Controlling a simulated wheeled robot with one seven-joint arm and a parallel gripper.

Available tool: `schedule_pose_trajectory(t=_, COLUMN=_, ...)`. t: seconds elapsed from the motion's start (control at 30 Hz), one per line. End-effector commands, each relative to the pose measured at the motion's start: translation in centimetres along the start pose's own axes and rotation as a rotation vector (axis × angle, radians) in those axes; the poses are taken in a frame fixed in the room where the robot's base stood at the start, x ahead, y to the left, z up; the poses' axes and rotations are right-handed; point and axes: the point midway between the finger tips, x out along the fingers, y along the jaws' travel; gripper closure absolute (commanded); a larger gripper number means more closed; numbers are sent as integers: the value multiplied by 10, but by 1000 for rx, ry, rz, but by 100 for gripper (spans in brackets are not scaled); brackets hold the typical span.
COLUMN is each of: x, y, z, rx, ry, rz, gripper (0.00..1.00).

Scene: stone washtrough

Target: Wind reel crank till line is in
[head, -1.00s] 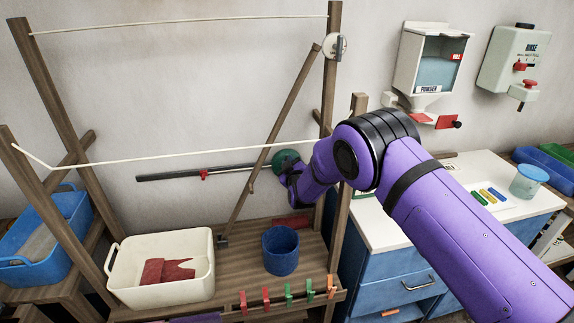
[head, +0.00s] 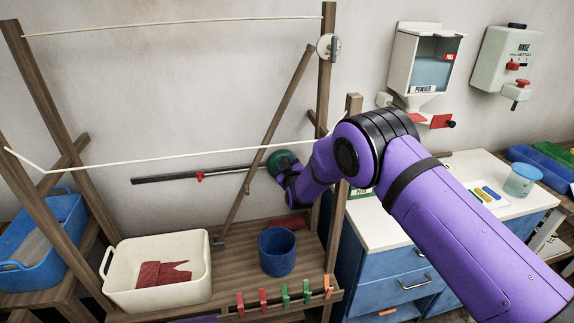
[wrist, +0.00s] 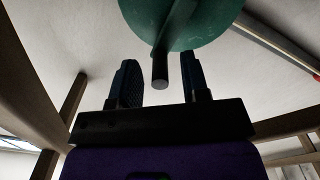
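The green reel (head: 283,161) sits on the rack behind my arm's end, and its disc fills the top of the wrist view (wrist: 190,18). A dark crank handle (wrist: 160,72) sticks out from the disc toward my gripper (wrist: 161,75). The two fingers are apart, one on each side of the handle, with visible gaps between. In the head view my gripper is mostly hidden by my own wrist. A pale line (head: 190,159) is strung across the rack at mid height, its right end passing behind my arm.
A cream basin (head: 158,298) with red cloth and a blue bucket (head: 277,251) stand on the wooden shelf below. A slanted wooden bar (head: 275,130) stands close to the reel. A cabinet (head: 440,210) is right.

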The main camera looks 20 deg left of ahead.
Motion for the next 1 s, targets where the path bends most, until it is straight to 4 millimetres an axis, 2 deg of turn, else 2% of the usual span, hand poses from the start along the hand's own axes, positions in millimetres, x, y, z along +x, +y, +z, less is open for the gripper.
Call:
schedule_pose_trajectory(t=0.2, x=-2, y=0, z=-1, rx=0, ry=1, rz=0, gripper=58)
schedule_pose_trajectory(t=0.33, x=-11, y=0, z=-1, rx=0, ry=0, rz=-1, gripper=58)
schedule_pose_trajectory(t=0.8, x=-88, y=0, z=0, rx=-1, ry=-1, rz=-1, gripper=58)
schedule_pose_trajectory(t=1.0, x=-106, y=0, z=0, rx=0, ry=-1, rz=-1, gripper=58)
